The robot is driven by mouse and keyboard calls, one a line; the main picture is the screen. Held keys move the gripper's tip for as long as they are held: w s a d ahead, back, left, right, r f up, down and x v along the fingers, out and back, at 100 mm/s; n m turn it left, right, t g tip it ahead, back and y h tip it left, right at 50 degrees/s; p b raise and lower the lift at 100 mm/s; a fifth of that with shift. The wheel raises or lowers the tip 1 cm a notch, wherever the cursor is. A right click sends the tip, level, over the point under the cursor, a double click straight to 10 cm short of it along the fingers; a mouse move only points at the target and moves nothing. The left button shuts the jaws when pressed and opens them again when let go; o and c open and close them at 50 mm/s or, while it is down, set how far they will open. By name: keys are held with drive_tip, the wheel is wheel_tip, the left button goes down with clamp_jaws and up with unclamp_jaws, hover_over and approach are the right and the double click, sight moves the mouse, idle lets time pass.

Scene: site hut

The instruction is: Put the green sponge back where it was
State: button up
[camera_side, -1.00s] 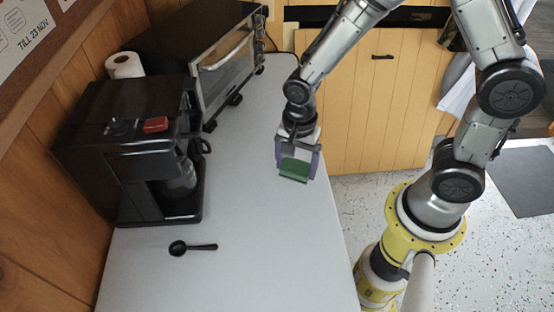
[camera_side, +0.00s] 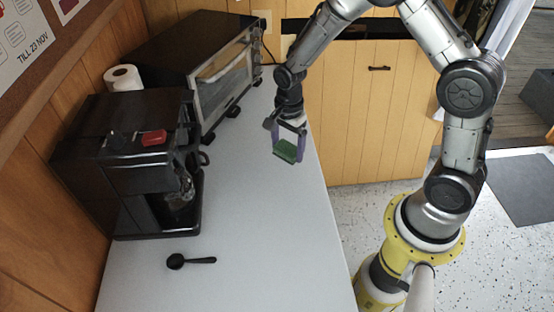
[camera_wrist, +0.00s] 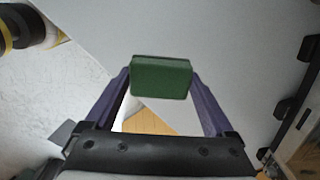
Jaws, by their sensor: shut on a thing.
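The green sponge (camera_side: 286,151) is a small block held between the purple fingers of my gripper (camera_side: 288,146). In the side view, it hangs in front of the right part of the grey counter, toward its far end. In the wrist view, the green sponge (camera_wrist: 161,78) sits between the fingertips of my gripper (camera_wrist: 161,85), with counter surface behind it. How high it is above the counter is hard to tell. No mark of its former place shows.
A black coffee machine (camera_side: 125,165) and a toaster oven (camera_side: 195,60) line the wall side. A black spoon (camera_side: 190,261) lies on the counter (camera_side: 255,230) at the front. A paper roll (camera_side: 123,78) stands behind the coffee machine. The middle of the counter is clear.

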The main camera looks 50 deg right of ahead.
hover_over(277, 168)
wheel_tip(277, 168, down, 4)
drive_tip(key=shift+s+f, duration=0.1)
drive_tip(key=shift+s, duration=0.05)
drive_tip(key=shift+w+f, duration=0.2)
drive_tip(key=shift+f, duration=1.5)
drive_tip(key=shift+f, duration=0.2)
drive_tip(key=o, duration=1)
wheel_tip(277, 168, up, 13)
drive_tip(key=shift+f, duration=0.2)
